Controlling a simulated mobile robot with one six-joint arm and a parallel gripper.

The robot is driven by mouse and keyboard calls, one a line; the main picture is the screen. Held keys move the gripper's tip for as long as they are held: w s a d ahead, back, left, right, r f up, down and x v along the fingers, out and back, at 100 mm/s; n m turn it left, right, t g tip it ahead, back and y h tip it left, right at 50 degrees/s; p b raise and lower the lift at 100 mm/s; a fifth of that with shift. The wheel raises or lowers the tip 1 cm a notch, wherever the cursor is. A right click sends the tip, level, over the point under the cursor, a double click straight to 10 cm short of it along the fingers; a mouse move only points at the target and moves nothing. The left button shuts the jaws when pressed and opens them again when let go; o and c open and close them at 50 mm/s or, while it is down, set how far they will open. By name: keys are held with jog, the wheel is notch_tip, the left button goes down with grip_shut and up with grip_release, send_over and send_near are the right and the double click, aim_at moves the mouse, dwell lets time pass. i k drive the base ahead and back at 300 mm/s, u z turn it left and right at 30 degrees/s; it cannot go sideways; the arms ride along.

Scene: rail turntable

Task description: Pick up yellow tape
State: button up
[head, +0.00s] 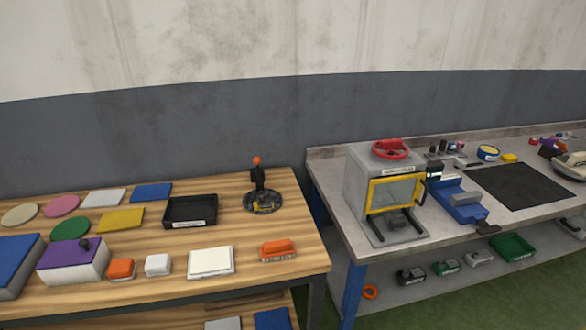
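A round roll with a yellow rim and a blue and pale top (488,153) lies towards the back of the grey workbench on the right; it looks like the yellow tape. A small yellow block-like item (510,158) sits just right of it, too small to identify. My gripper does not show in the head view.
The grey bench (330,178) also bears a box with a yellow-framed door (393,192), a blue vise-like device (458,202) and a black mat (518,186). The wooden table (225,235) holds a black tray (190,210) and several coloured pieces. A gap separates the tables.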

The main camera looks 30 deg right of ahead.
aim_at(266, 206)
jog(key=z, duration=0.6)
jog(key=k, duration=1)
jog(key=u, duration=0.05)
jog(key=i, duration=0.85)
